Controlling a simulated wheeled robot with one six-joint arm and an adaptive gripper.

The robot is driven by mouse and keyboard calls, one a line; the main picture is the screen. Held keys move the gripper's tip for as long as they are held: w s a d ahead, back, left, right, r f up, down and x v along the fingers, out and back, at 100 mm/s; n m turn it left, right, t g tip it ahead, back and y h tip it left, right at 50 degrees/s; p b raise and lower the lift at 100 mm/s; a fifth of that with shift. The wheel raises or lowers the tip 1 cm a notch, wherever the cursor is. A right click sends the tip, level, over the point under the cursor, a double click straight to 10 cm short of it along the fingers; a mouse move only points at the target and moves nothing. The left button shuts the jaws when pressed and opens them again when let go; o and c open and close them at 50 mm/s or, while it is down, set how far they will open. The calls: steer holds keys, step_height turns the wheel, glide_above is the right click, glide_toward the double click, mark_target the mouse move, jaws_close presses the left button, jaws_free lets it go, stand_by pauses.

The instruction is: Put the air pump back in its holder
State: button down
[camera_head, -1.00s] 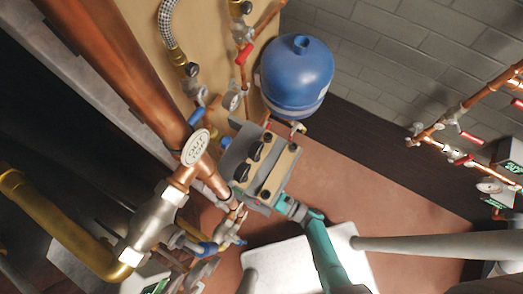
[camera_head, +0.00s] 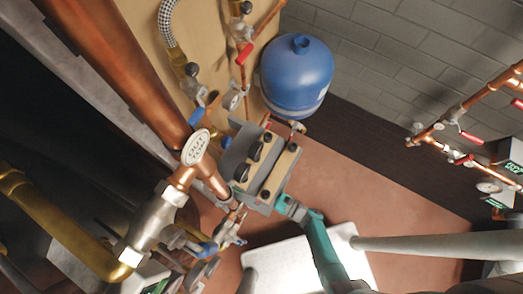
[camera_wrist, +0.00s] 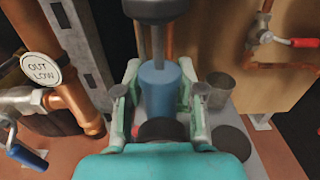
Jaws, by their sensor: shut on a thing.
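In the wrist view, the air pump (camera_wrist: 158,92) is a blue cylinder with a dark grey rod and a broad dark cap above. My gripper (camera_wrist: 157,100) has its two pale green fingers shut around the blue body, one on each side. A grey holder plate (camera_wrist: 262,158) lies below, with a grey cup (camera_wrist: 218,90) and a dark round opening (camera_wrist: 232,141) right of the pump. The pump's lower end is hidden by my gripper, so I cannot tell whether it is seated. In the head view, my gripper (camera_head: 286,206) is at the lower edge of the grey unit, and the pump is not clear.
A thick copper pipe with a round tag (camera_head: 196,147) runs close on the left. A blue tank (camera_head: 297,76) stands behind. A white panel (camera_head: 283,262) lies on the reddish floor. Red-handled valves (camera_wrist: 303,42) are at right in the wrist view.

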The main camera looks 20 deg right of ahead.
steer(key=shift+f, duration=0.1)
stand_by(0.3)
steer(key=c, duration=0.6)
jaws_free()
steer(key=shift+v, duration=4.3)
